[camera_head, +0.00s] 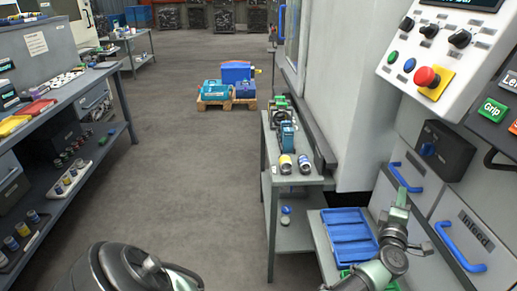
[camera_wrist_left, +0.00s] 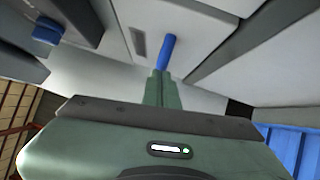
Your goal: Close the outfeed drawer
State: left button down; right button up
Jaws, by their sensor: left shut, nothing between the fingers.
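A grey drawer front with a blue handle (camera_head: 405,178) is at the right in the head view; I cannot read a label on it, but it is beside the drawer marked Infeed (camera_head: 476,228). I cannot tell how far it stands out. My left gripper (camera_head: 401,197) is shut and empty, its fingertips at the lower side of that handle. In the left wrist view the closed green fingers (camera_wrist_left: 158,82) point at the blue handle (camera_wrist_left: 168,50) on the pale drawer front (camera_wrist_left: 150,22); contact is unclear. My right gripper is not in view.
A blue tray (camera_head: 350,240) lies just left of my left gripper. A narrow grey bench (camera_head: 318,181) with several parts stands further left. The control panel (camera_head: 446,45) with a red button overhangs the drawers. The floor (camera_head: 190,160) between the benches is clear.

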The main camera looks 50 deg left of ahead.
pick_arm(q)
jog(key=shift+d+r, duration=0.25)
jog(key=shift+r, duration=0.1)
